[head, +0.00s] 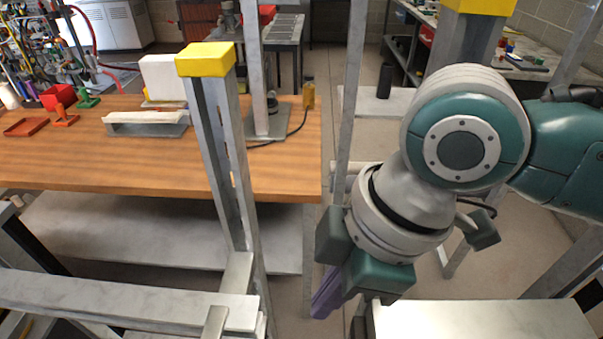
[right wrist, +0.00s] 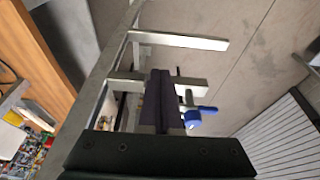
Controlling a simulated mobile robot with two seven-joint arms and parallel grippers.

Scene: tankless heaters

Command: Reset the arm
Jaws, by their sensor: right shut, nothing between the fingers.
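My right arm comes in from the right in the head view. Its gripper (head: 326,292) has purple fingers that point down, beside the right end of the wooden table and in front of a metal post. In the right wrist view the dark fingers (right wrist: 162,98) lie together, shut and empty. My left arm and left gripper do not show.
A metal frame with a yellow-capped post (head: 207,60) stands in front of the wooden table (head: 70,165). A pale metal surface (head: 480,320) lies below my right arm. A blue-handled part (right wrist: 198,117) shows close to the fingers. Some floor is open beyond.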

